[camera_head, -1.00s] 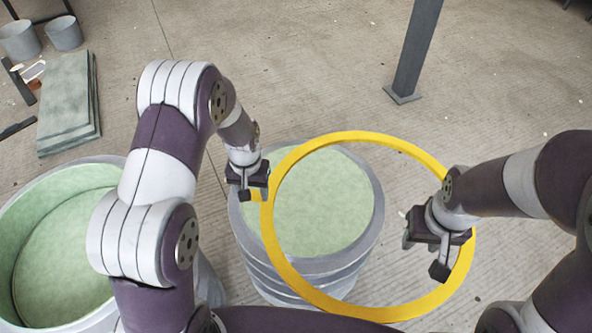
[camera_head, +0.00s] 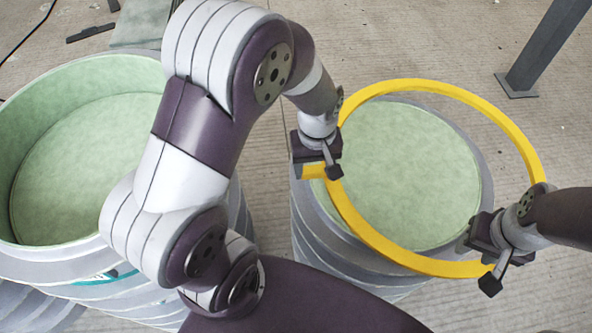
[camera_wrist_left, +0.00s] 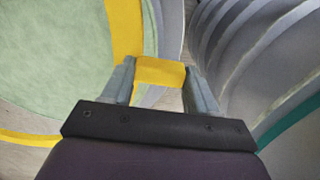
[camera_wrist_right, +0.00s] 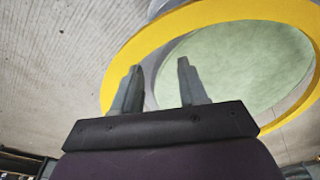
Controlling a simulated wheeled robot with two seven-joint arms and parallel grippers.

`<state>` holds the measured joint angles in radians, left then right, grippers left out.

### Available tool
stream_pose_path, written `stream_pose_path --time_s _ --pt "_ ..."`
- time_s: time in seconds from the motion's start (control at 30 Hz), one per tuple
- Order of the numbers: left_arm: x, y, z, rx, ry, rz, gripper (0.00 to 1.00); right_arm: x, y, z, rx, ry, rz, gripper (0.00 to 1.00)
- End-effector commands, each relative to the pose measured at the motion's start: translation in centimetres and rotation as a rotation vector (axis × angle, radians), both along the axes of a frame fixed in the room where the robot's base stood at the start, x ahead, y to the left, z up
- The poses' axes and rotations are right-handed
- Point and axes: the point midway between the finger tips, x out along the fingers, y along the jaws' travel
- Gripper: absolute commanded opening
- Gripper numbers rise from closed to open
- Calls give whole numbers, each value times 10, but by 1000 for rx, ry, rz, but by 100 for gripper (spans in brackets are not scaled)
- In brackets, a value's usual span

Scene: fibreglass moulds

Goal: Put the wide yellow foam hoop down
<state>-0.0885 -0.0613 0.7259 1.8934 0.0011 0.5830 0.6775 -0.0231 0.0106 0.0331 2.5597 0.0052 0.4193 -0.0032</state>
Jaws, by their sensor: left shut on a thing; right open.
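The wide yellow foam hoop (camera_head: 368,234) is held over the right-hand mould (camera_head: 410,180), which has a green inside and grey outer wall. The hoop is offset to the right, past the mould's edge. My left gripper (camera_head: 320,170) is shut on a yellow tab on the hoop's left side; the left wrist view shows the tab (camera_wrist_left: 160,72) between its fingers. My right gripper (camera_head: 478,258) is open near the hoop's lower right edge. In the right wrist view, its fingers (camera_wrist_right: 160,78) overlap the hoop (camera_wrist_right: 215,14) and hold nothing. The hoop's height above the mould is unclear.
A larger green-lined mould (camera_head: 30,258) stands at the left, partly behind my left arm. A dark post (camera_head: 540,50) stands at the upper right. Bare concrete floor (camera_head: 390,40) lies behind the mould.

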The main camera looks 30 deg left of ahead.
Motion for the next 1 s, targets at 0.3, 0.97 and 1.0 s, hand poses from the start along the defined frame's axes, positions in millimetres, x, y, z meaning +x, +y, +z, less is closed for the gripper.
stream_pose_path --time_s 0.3,0.97,1.0 --pt "2 77 -48 0 0 4 29 0 0 -18 0 1 0 43" --pt "2 83 -94 0 0 -1 29 0 0 -32 0 1 0 43" --pt "2 83 -95 0 0 -1 29 0 0 -32 0 1 0 43"
